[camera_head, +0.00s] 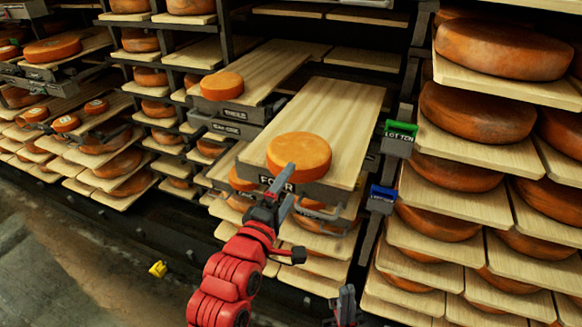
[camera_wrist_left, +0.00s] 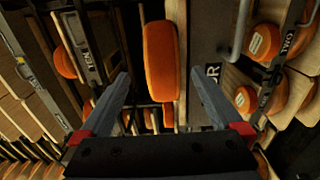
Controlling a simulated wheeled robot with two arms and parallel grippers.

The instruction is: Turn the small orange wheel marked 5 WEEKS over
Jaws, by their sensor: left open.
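An orange cheese wheel (camera_head: 299,157) lies flat on the front end of a pulled-out wooden board. No 5 WEEKS mark is legible on it or elsewhere. My left gripper (camera_head: 283,190) is at this wheel's near side, with one finger in front of its rim. The left wrist view shows a wheel (camera_wrist_left: 160,60) edge-on ahead, between the lines of the open fingers (camera_wrist_left: 160,82), with a gap on each side. My right gripper (camera_head: 345,305) shows only in part at the bottom edge; its jaws are unclear.
The wooden board (camera_head: 345,105) has bare room behind the wheel. Another pulled-out board (camera_head: 265,70) holds a smaller orange wheel (camera_head: 222,86) above the label THREE. A green tag box (camera_head: 398,138) and a blue one (camera_head: 381,198) stand right. Racks of wheels flank both sides.

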